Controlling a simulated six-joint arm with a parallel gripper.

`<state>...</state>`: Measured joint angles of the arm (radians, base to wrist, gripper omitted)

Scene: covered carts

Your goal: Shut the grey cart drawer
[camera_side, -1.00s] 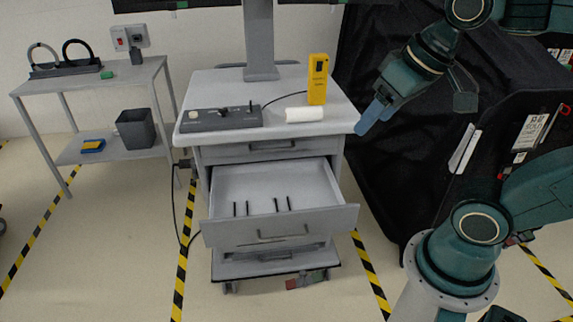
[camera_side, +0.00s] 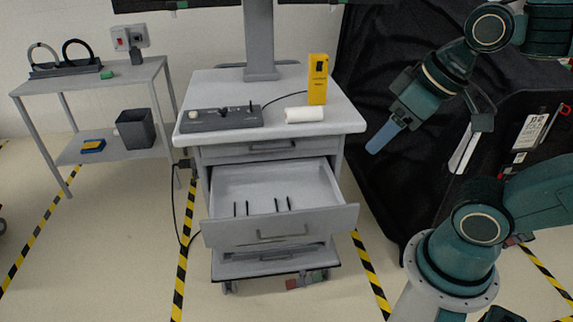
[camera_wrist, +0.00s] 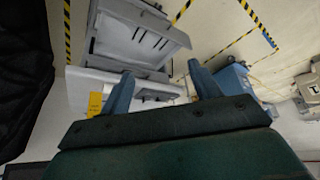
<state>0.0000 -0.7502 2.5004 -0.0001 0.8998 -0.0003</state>
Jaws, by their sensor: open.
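The grey cart (camera_side: 212,168) stands in the middle of the side view. Its drawer (camera_side: 281,229) is pulled well out, with several dark thin items inside and a handle on its front. A second drawer (camera_side: 266,150) above it is shut. My gripper (camera_side: 377,147) is to the right of the cart, above the open drawer's level and apart from it. In the wrist view my gripper (camera_wrist: 160,88) shows two blue fingers spread apart with nothing held. The open drawer also shows in the wrist view (camera_wrist: 172,32), beyond the fingers.
On the cart top are a control box (camera_side: 220,118), a white roll (camera_side: 304,115) and a yellow device (camera_side: 317,80). A side table (camera_side: 92,82) stands at left. Black covering (camera_side: 385,200) hangs at right. The floor before the drawer is clear.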

